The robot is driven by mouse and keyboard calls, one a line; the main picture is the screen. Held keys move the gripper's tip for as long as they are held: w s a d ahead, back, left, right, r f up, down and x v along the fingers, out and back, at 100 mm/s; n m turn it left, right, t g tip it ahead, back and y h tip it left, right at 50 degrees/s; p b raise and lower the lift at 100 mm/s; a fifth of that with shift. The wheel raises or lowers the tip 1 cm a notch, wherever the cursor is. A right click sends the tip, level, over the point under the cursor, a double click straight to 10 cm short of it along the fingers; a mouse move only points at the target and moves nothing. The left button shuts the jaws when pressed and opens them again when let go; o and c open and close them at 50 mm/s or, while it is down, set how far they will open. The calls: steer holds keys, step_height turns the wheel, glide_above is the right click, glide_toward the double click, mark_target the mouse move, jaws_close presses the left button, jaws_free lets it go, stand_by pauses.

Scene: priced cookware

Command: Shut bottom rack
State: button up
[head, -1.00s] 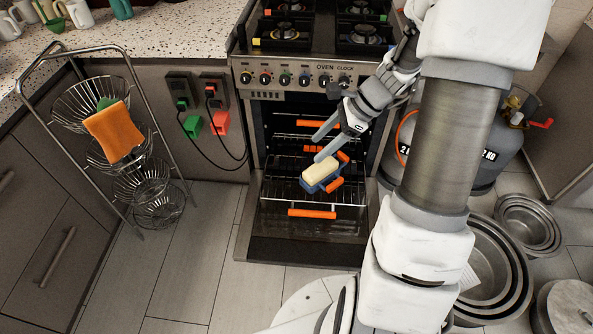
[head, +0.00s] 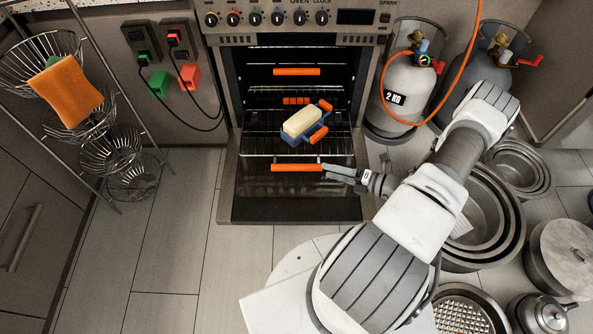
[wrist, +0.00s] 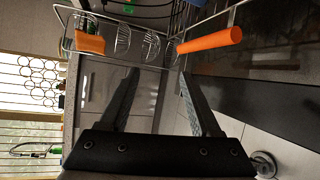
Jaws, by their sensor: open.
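The bottom rack (head: 258,146) is a wire rack pulled out over the oven's lowered door, with an orange bar handle (head: 297,167) on its front edge. The handle also shows in the wrist view (wrist: 210,40). A blue dish (head: 307,131) with orange grips and a cream block in it sits on the rack. My gripper (head: 334,172) is at the right end of the handle. In the wrist view my gripper (wrist: 160,74) is open and empty, and the handle lies beyond the right fingertip, not between the fingers. Whether they touch is unclear.
The oven door (head: 290,209) is down. An upper rack with an orange handle (head: 297,71) is inside the oven. Gas cylinders (head: 398,80) and stacked pans (head: 477,215) stand at the right. A wire basket stand (head: 112,150) is at the left, with clear floor between.

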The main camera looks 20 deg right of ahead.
mark_target(299, 170)
step_height(299, 170, down, 10)
steer(key=s+m+t+h+b, duration=0.2)
steer(key=m+t+h, duration=0.2)
steer(key=m, duration=0.4)
steer(key=shift+g+y, duration=0.3)
steer(key=b+x, duration=0.3)
steer(key=x, duration=1.2)
steer(key=shift+a+r, duration=0.1)
steer(key=shift+a, duration=0.1)
steer(key=shift+x, duration=0.8)
steer(key=shift+r, duration=0.1)
jaws_close()
